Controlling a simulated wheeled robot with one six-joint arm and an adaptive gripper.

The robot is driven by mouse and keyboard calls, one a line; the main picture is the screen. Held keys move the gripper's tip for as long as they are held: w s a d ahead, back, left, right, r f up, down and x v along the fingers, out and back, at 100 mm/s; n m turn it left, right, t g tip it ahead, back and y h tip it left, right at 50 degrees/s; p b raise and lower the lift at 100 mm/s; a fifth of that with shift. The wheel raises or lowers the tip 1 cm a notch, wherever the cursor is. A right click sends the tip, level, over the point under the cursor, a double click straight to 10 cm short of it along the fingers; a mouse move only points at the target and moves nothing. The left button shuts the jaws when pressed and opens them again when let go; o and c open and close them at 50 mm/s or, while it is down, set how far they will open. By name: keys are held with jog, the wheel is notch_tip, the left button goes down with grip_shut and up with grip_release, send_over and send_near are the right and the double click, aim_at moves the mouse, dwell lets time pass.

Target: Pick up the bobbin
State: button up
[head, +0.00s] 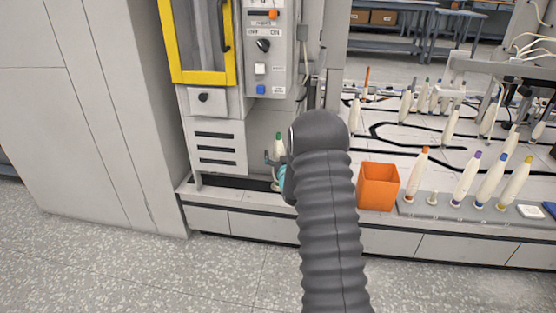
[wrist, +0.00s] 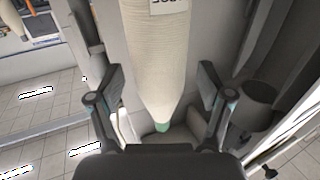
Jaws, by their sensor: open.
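A cream bobbin (wrist: 156,50) with a green tip and a printed label stands between the two fingers of my gripper (wrist: 160,88) in the wrist view. The fingers are open, with a visible gap on either side of the bobbin. In the head view the green-tipped bobbin (head: 279,150) shows just left of my dark ribbed arm, in front of the machine. My gripper (head: 277,163) is beside it there, mostly hidden behind my arm. The bobbin's lower end is cut off in the wrist view.
An orange bin (head: 378,187) stands right of my arm. A grey peg rail (head: 470,212) holds several bobbins with orange, purple, blue and yellow tips. The machine with a yellow-framed door (head: 176,40) rises behind at left. A dark grey cup-like part (wrist: 254,105) is close to my right finger.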

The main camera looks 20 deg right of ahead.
jog(key=shift+w, duration=0.2)
jog(key=c, duration=1.3)
jog(key=shift+c, duration=0.2)
